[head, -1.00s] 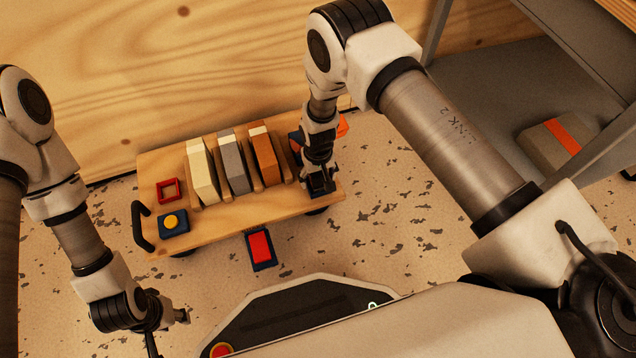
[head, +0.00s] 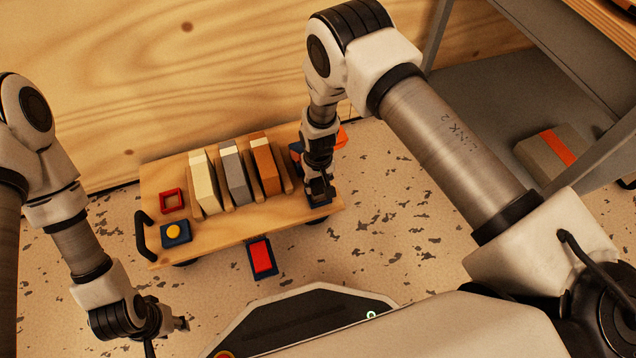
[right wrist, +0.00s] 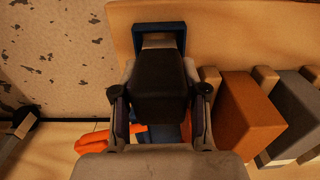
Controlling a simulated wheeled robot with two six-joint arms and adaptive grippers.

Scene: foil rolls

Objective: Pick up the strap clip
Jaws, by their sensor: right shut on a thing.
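The strap clip appears to be the dark block (right wrist: 160,85) between my right gripper's fingers in the right wrist view. My right gripper (head: 319,192) is shut on it, low over the right end of the wooden trolley (head: 225,228). A blue frame with an opening (right wrist: 158,31) lies on the board just beyond the block. I cannot tell whether the block touches the board. In the head view the gripper mostly hides the clip. My left gripper (head: 182,323) is at the lower left, away from the trolley; its finger opening is not clear.
Cream (head: 204,184), grey (head: 234,175) and orange (head: 265,168) blocks stand in wooden slots left of my right gripper. A red frame (head: 172,201) and a yellow-buttoned blue box (head: 176,233) are near the handle.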

